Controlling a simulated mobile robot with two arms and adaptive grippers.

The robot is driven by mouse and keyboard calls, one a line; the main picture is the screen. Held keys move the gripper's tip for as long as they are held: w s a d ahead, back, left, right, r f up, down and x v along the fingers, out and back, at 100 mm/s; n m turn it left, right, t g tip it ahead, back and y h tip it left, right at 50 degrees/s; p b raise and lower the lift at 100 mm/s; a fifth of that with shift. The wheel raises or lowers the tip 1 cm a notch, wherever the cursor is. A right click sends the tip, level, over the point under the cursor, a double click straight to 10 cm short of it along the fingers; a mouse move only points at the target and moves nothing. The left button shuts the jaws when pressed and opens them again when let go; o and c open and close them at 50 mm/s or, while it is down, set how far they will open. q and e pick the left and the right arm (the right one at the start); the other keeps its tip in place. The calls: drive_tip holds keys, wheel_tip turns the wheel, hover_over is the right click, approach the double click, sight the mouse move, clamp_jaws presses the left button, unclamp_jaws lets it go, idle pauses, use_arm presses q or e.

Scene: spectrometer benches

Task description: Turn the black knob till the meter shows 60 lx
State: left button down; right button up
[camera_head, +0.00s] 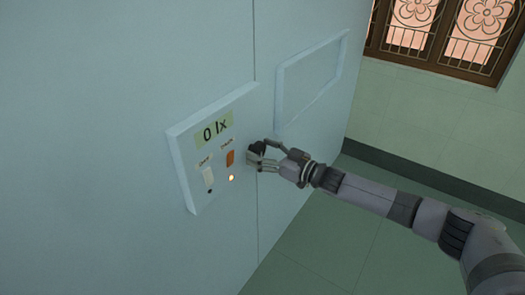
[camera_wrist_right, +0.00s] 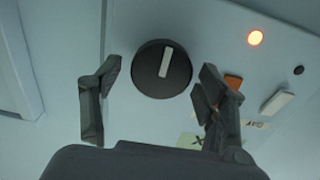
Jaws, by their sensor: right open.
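The meter (camera_head: 215,128) on the wall panel reads 0 lx in the head view. The black knob (camera_wrist_right: 162,69) is round with a pale pointer bar, and shows between the fingers in the right wrist view. In the head view the knob (camera_head: 257,148) is partly hidden by my right gripper (camera_head: 262,156), which is at the panel's right edge. In the wrist view my right gripper (camera_wrist_right: 158,92) is open, with one finger on each side of the knob and a gap visible on both sides. My left gripper is not in view.
The panel (camera_head: 189,165) also has an orange switch (camera_head: 230,158), a white switch (camera_head: 208,178) and a lit lamp (camera_head: 231,178). An empty raised frame (camera_head: 311,80) is on the wall to the right. Open floor (camera_head: 325,240) lies below my right arm.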

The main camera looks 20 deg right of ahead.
drive_tip(key=shift+c, duration=0.2)
drive_tip(key=c, duration=1)
drive_tip(key=shift+c, duration=0.2)
drive_tip(key=shift+n, duration=0.3)
drive_tip(key=n, duration=0.4)
drive_tip(key=shift+s+a+f+n, duration=0.1)
drive_tip(key=shift+s+a+n, duration=0.05)
drive_tip(key=shift+n, duration=0.15)
drive_tip(key=n+b, duration=0.1)
drive_tip(key=n, duration=0.3)
drive_tip(key=shift+f+n, duration=0.1)
drive_tip(key=shift+n, duration=0.2)
drive_tip(key=n+b, duration=0.1)
drive_tip(key=n, duration=0.5)
drive_tip(key=shift+a+f+b, duration=0.1)
drive_tip(key=shift+f+b, duration=0.1)
drive_tip(key=shift+b, duration=0.2)
drive_tip(key=n+b, duration=0.2)
drive_tip(key=n, duration=0.4)
drive_tip(key=shift+f+n, duration=0.1)
drive_tip(key=shift+n, duration=0.3)
drive_tip(key=shift+s, duration=0.1)
